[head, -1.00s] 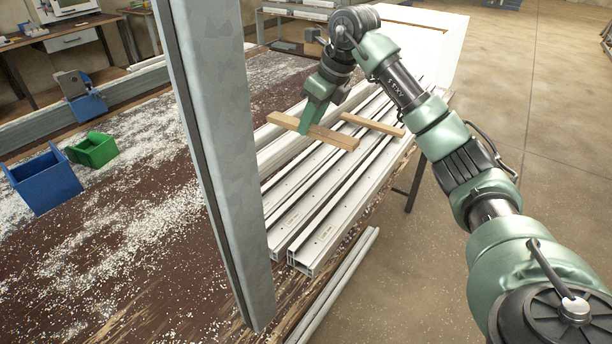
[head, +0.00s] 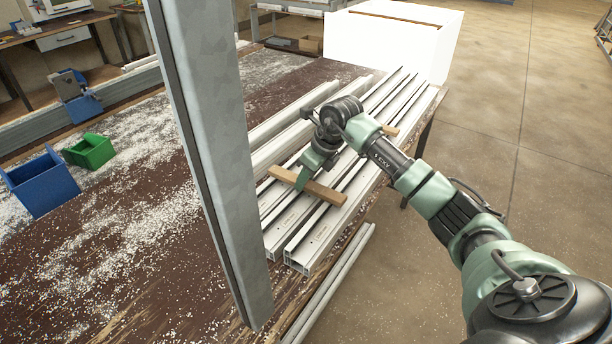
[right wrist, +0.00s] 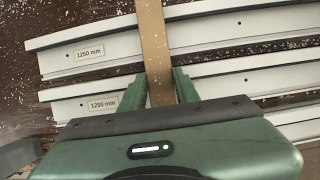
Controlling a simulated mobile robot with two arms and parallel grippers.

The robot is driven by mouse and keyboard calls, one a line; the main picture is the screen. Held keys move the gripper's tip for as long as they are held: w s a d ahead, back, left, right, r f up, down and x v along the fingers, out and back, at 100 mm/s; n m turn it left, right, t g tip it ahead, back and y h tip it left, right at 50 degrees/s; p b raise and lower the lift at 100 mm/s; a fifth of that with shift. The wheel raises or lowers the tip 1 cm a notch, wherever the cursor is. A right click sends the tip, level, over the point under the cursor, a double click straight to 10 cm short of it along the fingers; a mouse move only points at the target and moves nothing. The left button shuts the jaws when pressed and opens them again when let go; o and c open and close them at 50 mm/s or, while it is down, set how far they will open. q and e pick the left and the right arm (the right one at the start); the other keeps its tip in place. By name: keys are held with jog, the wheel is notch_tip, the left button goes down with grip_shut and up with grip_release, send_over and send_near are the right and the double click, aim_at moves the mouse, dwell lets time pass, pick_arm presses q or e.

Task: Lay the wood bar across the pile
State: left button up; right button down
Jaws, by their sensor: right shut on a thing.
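The wood bar (head: 325,191) is held crosswise over the near part of the pile of pale metal profiles (head: 292,218). My right gripper (head: 303,180) is shut on it near its middle. In the right wrist view, the bar (right wrist: 152,40) runs between the two green fingers (right wrist: 158,85), above profiles labelled 1250 mm and 1200 mm (right wrist: 200,92). I cannot tell whether the bar touches the profiles. A second wood bar (head: 391,131) lies across the pile farther back, mostly hidden by my right arm. My left gripper is not in view.
A tall grey metal post (head: 215,150) stands close in front, left of the pile. A blue bin (head: 40,184) and a green bin (head: 90,151) stand on the chip-strewn bench (head: 120,240). A white box (head: 395,38) is behind the pile. Open floor lies to the right.

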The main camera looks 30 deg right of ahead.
jog(key=c, duration=1)
grip_release()
jog(key=shift+c, duration=0.2)
jog(key=shift+r, duration=0.1)
jog(key=b+v, duration=0.1)
jog(key=v, duration=1.1)
jog(key=shift+b, duration=0.4)
